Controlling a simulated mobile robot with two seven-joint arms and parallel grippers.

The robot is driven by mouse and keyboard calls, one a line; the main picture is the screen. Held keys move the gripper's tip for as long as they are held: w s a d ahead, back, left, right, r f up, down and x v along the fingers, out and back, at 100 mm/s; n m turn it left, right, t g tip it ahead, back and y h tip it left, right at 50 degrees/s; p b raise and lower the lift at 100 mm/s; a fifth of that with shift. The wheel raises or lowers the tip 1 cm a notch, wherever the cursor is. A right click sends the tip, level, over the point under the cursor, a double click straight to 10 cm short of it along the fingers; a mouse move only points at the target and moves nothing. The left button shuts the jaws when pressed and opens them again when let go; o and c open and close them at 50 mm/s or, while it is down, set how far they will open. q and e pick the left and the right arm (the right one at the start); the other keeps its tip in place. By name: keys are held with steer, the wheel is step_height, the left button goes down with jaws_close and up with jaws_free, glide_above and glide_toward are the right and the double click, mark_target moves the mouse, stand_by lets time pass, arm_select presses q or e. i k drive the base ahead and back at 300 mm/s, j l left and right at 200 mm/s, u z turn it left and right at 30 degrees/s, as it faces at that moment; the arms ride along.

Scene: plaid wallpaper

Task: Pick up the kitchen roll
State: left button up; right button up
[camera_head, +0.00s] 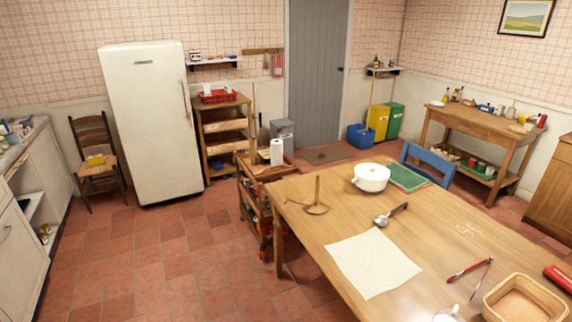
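The kitchen roll (277,153) is white and stands upright in the middle of the head view. It appears to be on the wooden trolley (246,181), just beyond the far left corner of the big table. Neither of my grippers shows in the head view.
The wooden table (331,233) fills the lower right, bearing a white pot (371,177), a ladle (390,214), a cloth (373,263) and a basket (524,299). A blue chair (428,162) stands behind it. The tiled floor (165,262) at left is clear.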

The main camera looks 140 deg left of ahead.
mark_target(276, 145)
steer(key=i+j+u, duration=0.1)
steer(key=i+u, duration=0.75)
steer(key=i+l+u, duration=0.1)
steer(key=i+u, duration=0.3)
steer(key=i+j+u, duration=0.15)
steer(key=i+u, duration=1)
steer(key=i+j+u, duration=0.1)
steer(key=i, duration=0.55)
steer(key=i+u, duration=0.15)
steer(key=i, duration=0.5)
steer(key=i+u, duration=0.1)
steer(key=i, duration=0.5)
steer(key=i+l+u, duration=0.1)
steer(key=i, duration=0.55)
steer(key=i+l+u, duration=0.15)
steer(key=i, duration=0.5)
steer(key=i+j+u, duration=0.1)
steer(key=i+u, duration=0.6)
steer(key=u, duration=0.15)
steer(key=i+l+u, duration=0.2)
steer(key=i+u, duration=0.25)
steer(key=i+j+u, duration=0.15)
steer(key=i+u, duration=0.9)
steer(key=i, duration=0.15)
steer(key=i+u, duration=0.1)
steer(key=i, duration=1)
steer(key=i+u, duration=0.1)
steer(key=i, duration=1)
steer(key=i+l+u, duration=0.1)
steer(key=i, duration=1)
